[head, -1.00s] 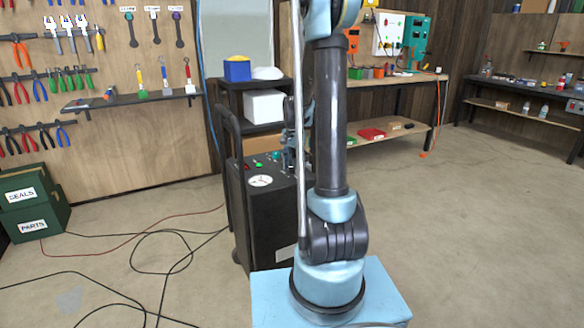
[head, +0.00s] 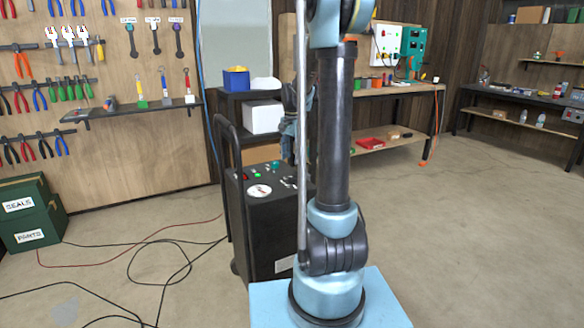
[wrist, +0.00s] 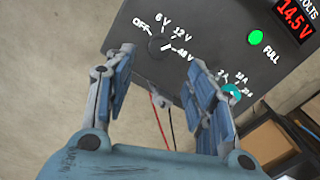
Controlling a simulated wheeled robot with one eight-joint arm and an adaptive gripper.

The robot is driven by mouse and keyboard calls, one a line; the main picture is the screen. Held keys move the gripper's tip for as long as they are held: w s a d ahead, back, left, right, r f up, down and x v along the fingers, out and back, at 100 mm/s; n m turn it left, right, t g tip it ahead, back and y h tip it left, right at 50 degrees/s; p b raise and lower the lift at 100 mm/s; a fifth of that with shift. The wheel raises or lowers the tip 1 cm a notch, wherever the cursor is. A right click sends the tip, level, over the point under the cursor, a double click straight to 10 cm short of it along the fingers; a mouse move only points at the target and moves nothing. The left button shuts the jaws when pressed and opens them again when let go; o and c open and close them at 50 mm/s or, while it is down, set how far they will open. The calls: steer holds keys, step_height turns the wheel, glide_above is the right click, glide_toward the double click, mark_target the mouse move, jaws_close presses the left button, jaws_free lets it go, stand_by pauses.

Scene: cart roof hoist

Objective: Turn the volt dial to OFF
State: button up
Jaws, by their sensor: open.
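The volt dial (wrist: 155,44) is a small dark knob on the dark charger panel in the wrist view. White labels OFF, 6 V, 12 V and 48 V surround it. It blends into the panel, so I cannot tell where its pointer stands. My gripper (wrist: 160,62) is open and empty, its blue-grey fingers apart on either side of the image below the dial. In the head view my gripper (head: 290,130) hangs above the black charger cart (head: 255,230), partly hidden by my arm. The fingers appear clear of the dial.
A teal amp knob (wrist: 231,91) sits close beside the right finger. A green FULL light (wrist: 256,37) and a red 14.5 V display (wrist: 293,18) are beyond it. The cart's tall handle (head: 222,170) rises at its left. Cables (head: 165,245) lie on the floor.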

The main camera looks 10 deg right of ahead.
steer(key=shift+r, duration=1.45)
step_height(320, 180, up, 5)
steer(key=m, duration=0.2)
glide_above(292, 177)
step_height(292, 177, down, 17)
steer(key=c, duration=1.1)
